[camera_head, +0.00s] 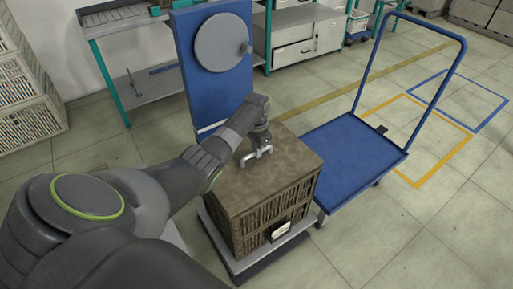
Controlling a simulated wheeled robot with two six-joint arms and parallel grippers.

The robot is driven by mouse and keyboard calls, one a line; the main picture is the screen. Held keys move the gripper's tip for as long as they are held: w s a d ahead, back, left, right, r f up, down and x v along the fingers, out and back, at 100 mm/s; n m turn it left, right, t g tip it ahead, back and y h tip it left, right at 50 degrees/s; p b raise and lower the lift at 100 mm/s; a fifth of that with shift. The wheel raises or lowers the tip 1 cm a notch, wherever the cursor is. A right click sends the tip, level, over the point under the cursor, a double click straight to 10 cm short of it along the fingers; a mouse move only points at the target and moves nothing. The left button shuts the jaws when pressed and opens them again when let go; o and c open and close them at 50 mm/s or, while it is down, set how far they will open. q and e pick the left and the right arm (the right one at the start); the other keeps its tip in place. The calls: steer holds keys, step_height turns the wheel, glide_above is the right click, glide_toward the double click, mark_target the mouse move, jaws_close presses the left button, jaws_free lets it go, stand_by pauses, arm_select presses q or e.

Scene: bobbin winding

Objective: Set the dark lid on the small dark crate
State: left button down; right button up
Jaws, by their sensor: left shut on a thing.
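The dark brown lid (285,165) covers the top of the small dark crate (262,218). Its edges look about level with the crate's rim, but I cannot tell whether it rests fully on it or hangs just above. The crate has slatted sides and a pale label on its front. My left gripper (257,156) reaches in from the left and is shut on the lid near the middle of its top. The exact grip point is too small to make out. My right gripper is not in view.
The crate stands on a low grey platform (213,238), with a blue upright panel (205,85) bearing a round grey disc (222,42) behind. A blue trolley (350,160) stands close on the right. Pale crates (25,125) are stacked far left. Floor is clear at lower right.

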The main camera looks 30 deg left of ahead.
arm_select(q)
steer(key=shift+f+b, duration=0.35)
steer(key=shift+f, duration=0.35)
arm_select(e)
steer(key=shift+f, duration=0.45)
arm_select(q)
steer(key=c, duration=1.3)
jaws_free()
steer(key=shift+c, duration=0.2)
